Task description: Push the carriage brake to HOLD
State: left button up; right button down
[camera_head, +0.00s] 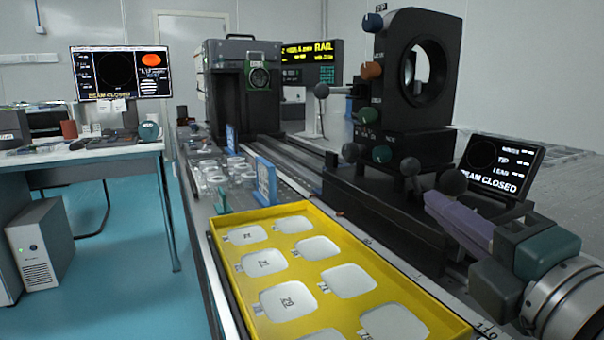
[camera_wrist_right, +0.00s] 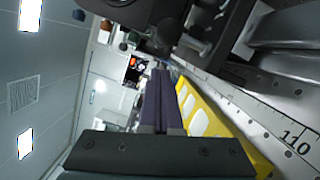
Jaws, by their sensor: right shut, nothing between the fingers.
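The black carriage (camera_head: 385,185) with its upright ring mount (camera_head: 420,70) stands on the rail right of centre. I cannot tell which one is the brake, and no HOLD mark is readable. My right gripper (camera_head: 432,203) has purple fingers, shut and empty, just below the nearer knob. In the right wrist view the shut fingers (camera_wrist_right: 161,74) point past the dark carriage parts (camera_wrist_right: 205,30); contact cannot be told. My left gripper is not in view.
A yellow tray (camera_head: 455,322) with several pale lenses lies in front. A small screen reading BEAM CLOSED (camera_head: 497,168) stands right of the carriage, close to my right arm. A scale strip (camera_wrist_right: 262,120) runs along the rail. A dark instrument box (camera_head: 240,95) stands at the far end.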

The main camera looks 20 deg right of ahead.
aim_at(416, 161)
jog(key=w+d+p, duration=0.1)
jog(key=w, duration=0.8)
jog(key=shift+w+d+r, duration=0.2)
jog(key=shift+w+r, duration=0.05)
jog(key=shift+r, duration=0.05)
jog(key=shift+r, duration=0.1)
jog(key=shift+d+r+m+p, duration=0.1)
jog(key=shift+r+m+p, duration=0.05)
jog(key=shift+m+p, duration=0.3)
jog(key=shift+d+r+m+p, duration=0.25)
jog(key=shift+m+p, duration=0.2)
jog(key=shift+p, duration=0.15)
jog(key=shift+d+r+m+g+p, duration=0.2)
jog(key=shift+r+m+g+p, duration=0.25)
jog(key=shift+p, duration=0.4)
jog(key=m+p, duration=0.2)
jog(key=d+r+m+p, duration=0.1)
jog(key=m+p, duration=0.1)
jog(key=shift+d+g, duration=0.1)
jog(key=shift+g, duration=0.25)
jog(key=shift+d+m+y+p, duration=0.2)
jog(key=shift+m+y+p, duration=0.1)
jog(key=shift+m+p, duration=0.5)
jog(key=shift+d+f+m+g+p, duration=0.15)
jog(key=shift+f+m+g+p, duration=0.05)
jog(key=shift+m+g+p, duration=0.15)
